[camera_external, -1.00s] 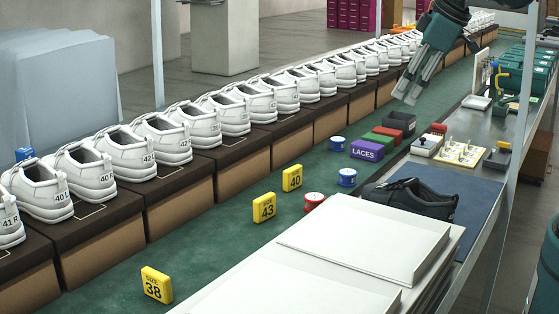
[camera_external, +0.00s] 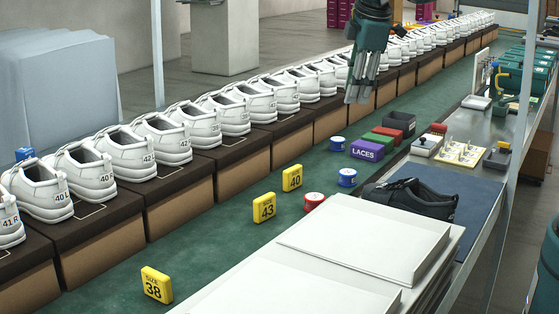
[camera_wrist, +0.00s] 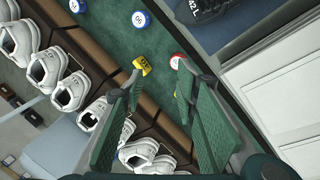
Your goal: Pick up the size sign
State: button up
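Three yellow size signs stand upright on the green belt in the external view: sign 38 (camera_external: 156,285) near the front, sign 43 (camera_external: 264,208) in the middle, and sign 40 (camera_external: 292,178) just behind it. My gripper (camera_external: 360,97) is in the air above the belt, beyond and to the right of the signs, fingers pointing down. In the wrist view my gripper (camera_wrist: 161,70) has its fingers apart with nothing held. One yellow sign (camera_wrist: 142,65) shows beyond the left fingertip. Another small yellow patch, partly hidden by the right finger, may be a second sign.
White shoes on boxes (camera_external: 180,205) line the belt's left side. A red tin (camera_external: 314,201), blue tins (camera_external: 346,177), a purple LACES box (camera_external: 367,150) and a grey bin (camera_external: 399,122) stand nearby. White trays (camera_external: 370,235) and a black shoe (camera_external: 412,199) are at the right.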

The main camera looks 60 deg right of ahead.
jog(key=w+d+f+n+g+h, duration=0.15)
jog(key=w+f+n, duration=0.25)
jog(key=w+f, duration=0.65)
jog(key=n+g, duration=0.2)
jog(key=n, duration=0.2)
send_over(291, 169)
jog(key=a, duration=0.2)
jog(key=shift+h, duration=0.45)
notch_tip(291, 169, down, 12)
jog(key=shift+r, duration=0.15)
jog(key=shift+w+f, duration=0.1)
jog(key=shift+f, duration=0.25)
jog(key=shift+x, duration=1.25)
jog(key=shift+b+x, duration=0.7)
jog(key=shift+x, duration=1.9)
